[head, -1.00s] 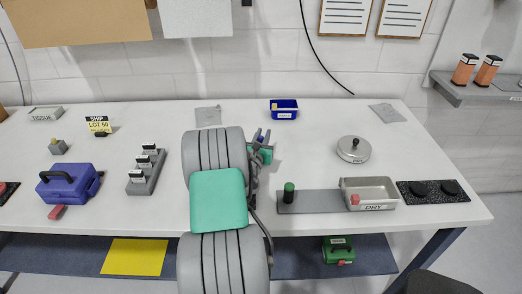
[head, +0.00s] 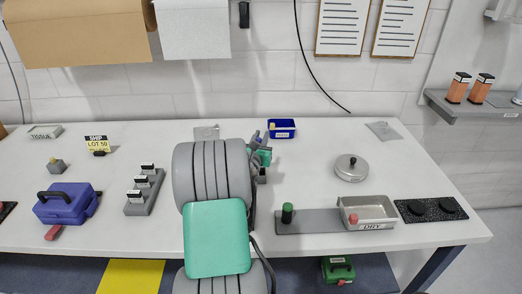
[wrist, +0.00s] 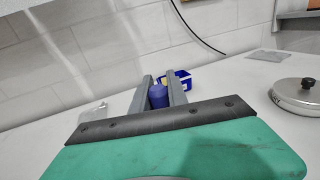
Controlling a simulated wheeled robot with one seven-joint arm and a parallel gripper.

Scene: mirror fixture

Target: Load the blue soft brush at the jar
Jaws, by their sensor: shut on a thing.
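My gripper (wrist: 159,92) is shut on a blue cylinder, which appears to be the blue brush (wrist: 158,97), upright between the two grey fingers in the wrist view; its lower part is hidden. In the head view my gripper (head: 260,138) is over the back half of the bench, largely covered by my arm. A blue bin (head: 282,130) with a white label stands just beyond it; it also shows behind the fingers in the wrist view (wrist: 184,77). A round metal lidded container (head: 351,169) with a black knob, possibly the jar, stands to the right.
A grey plate (head: 322,224) with a green-topped black cylinder (head: 287,213) lies at the front right, beside a metal tray marked DRY (head: 378,217). A black pad (head: 420,213) is further right. A grey rack (head: 144,193) and a blue toolbox (head: 66,205) stand left.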

